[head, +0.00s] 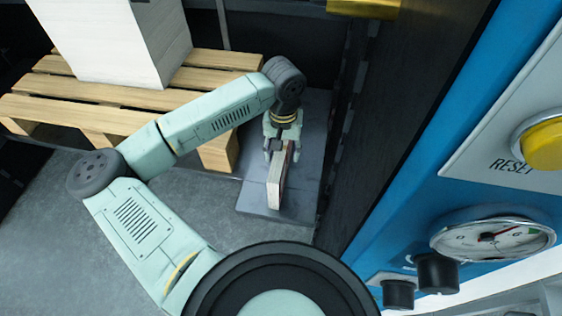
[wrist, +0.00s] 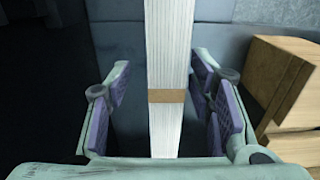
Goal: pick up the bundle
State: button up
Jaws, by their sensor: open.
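The bundle (wrist: 167,45) is a narrow stack of white sheets with a brown band (wrist: 166,96) around it. In the head view the bundle (head: 275,190) stands on edge on a dark grey slab, its far part hidden by my gripper. My gripper (head: 282,150) reaches down over its far end. In the wrist view my gripper (wrist: 162,105) is open, with one purple-padded finger on each side of the bundle. Gaps show between both fingers and the bundle, wider on the left.
The dark grey slab (head: 249,197) lies on the floor. A wooden pallet (head: 215,62) with a tall white stack (head: 120,45) stands to the left. A dark upright panel (head: 395,130) and a blue machine panel (head: 440,190) with a gauge rise close on the right.

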jog(key=shift+w+a+f+p, duration=0.15)
jog(key=shift+f+p, duration=0.25)
jog(key=shift+f, duration=0.75)
jog(key=shift+w+a+f+p, duration=0.1)
jog(key=shift+f+p, duration=0.3)
jog(key=shift+f, duration=0.75)
jog(key=shift+c, duration=0.5)
grip_shut()
